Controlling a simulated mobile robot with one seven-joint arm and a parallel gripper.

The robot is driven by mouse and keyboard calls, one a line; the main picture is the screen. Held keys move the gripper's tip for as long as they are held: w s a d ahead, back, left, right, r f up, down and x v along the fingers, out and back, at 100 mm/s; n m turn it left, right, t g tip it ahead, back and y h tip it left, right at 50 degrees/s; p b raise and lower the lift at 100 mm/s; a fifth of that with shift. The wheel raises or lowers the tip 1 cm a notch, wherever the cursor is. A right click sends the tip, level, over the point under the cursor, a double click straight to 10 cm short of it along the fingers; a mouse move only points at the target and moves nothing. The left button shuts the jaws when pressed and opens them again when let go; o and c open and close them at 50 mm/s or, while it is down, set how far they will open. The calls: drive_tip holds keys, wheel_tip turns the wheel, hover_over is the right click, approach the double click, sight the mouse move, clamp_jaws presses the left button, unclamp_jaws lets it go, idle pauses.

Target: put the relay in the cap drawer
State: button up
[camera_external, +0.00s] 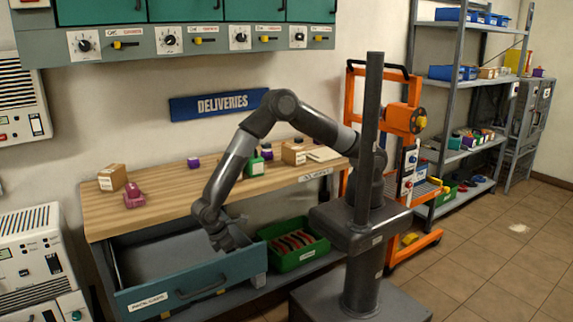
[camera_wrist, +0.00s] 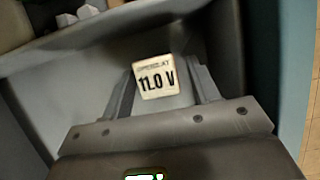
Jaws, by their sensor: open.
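The relay (camera_wrist: 156,78), a small pale block marked 11.0 V, shows in the wrist view between the two fingers of my gripper (camera_wrist: 164,80). The fingers are apart, with gaps visible on both sides of the relay. In the external view my gripper (camera_external: 230,242) reaches down into the open teal-fronted drawer (camera_external: 190,287) under the workbench. The drawer's grey inside (camera_wrist: 60,85) surrounds the relay in the wrist view. The relay is hidden in the external view. The drawer's front label is too small to read surely.
The wooden bench top (camera_external: 165,199) above carries a cardboard box (camera_external: 112,177), a magenta item (camera_external: 133,196) and several small items. A green crate (camera_external: 293,246) stands right of the drawer. An orange rack (camera_external: 400,118) stands behind my column.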

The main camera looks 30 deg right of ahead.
drive_tip(key=v, duration=1.2)
drive_tip(key=shift+r, duration=0.15)
